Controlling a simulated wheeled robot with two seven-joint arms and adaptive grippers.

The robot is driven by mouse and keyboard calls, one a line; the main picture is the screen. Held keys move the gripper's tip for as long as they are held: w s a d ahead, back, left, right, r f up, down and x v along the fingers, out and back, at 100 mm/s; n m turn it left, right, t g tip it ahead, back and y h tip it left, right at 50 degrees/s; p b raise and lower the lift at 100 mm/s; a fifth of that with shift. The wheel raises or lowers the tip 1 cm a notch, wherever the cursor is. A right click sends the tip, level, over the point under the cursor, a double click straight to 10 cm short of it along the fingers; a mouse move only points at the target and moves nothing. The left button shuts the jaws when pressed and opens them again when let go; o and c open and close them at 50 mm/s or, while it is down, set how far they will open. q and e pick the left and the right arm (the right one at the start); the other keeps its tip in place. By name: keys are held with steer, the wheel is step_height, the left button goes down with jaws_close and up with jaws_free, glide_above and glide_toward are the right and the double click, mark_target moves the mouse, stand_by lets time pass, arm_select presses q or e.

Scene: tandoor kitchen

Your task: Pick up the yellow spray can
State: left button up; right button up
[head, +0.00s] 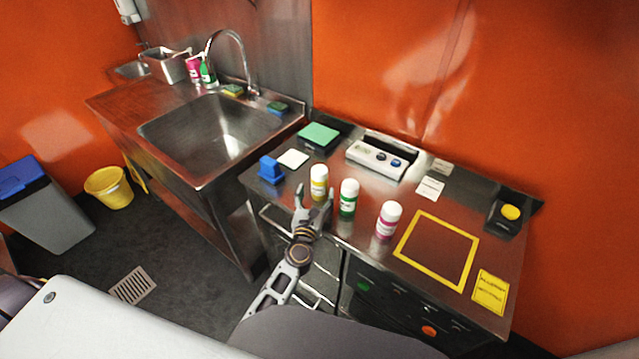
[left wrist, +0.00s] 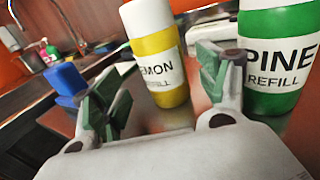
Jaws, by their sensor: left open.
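The yellow spray can (head: 319,186) has a white cap and stands upright near the front edge of the steel counter. In the left wrist view the yellow can (left wrist: 160,62) has a label reading "EMON REFILL". My left gripper (head: 312,199) is open and empty, its fingers spread just in front of the can. In the left wrist view the can stands beyond and between the fingers of my left gripper (left wrist: 165,90), which do not grip it. The green can (head: 348,198), labelled "PINE REFILL" in the wrist view (left wrist: 276,58), stands close on the right. My right gripper is out of view.
A pink-labelled can (head: 388,220) stands farther right, beside a yellow square outline (head: 400,248) on the counter. A blue block (head: 270,168) is left of the yellow can. Behind are a white tray (head: 374,160) and a green pad (head: 319,134). A sink (head: 215,135) is at left.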

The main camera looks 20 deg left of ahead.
mark_target(318, 191)
arm_select(q)
steer(key=shift+w+r+p, duration=0.1)
steer(key=shift+w+p, duration=0.25)
steer(key=shift+w, duration=1.9)
steer(key=shift+c, duration=0.2)
steer(key=c, duration=1.2)
